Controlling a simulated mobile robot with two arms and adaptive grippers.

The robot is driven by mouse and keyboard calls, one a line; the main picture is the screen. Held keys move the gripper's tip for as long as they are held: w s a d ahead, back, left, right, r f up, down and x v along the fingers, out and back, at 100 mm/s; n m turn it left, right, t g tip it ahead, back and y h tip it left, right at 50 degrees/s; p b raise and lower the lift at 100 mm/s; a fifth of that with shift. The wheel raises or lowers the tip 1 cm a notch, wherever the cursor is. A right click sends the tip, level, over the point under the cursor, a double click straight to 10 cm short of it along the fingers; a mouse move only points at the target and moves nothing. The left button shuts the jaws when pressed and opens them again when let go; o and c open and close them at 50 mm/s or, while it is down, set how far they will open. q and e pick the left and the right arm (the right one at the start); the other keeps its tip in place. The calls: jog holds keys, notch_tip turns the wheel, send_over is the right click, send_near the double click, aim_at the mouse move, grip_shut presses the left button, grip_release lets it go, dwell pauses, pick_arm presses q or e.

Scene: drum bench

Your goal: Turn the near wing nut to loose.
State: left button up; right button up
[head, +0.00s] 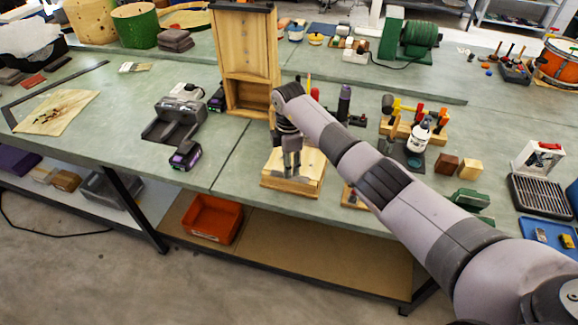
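My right gripper (291,172) points down over a light wooden block (312,178) near the front edge of the bench. Its fingertips are at or just above the block's top. The wing nut cannot be made out; the gripper and wrist cover that part of the block. The fingers look close together, but the view is too small to tell whether they are shut or hold anything. My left gripper is not in view.
A tall wooden frame (233,100) stands just behind the block. The bench (235,150) is clear left of the block.

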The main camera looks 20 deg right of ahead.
jog(key=shift+f, duration=1.35)
jog(key=shift+c, duration=0.3)
grip_shut()
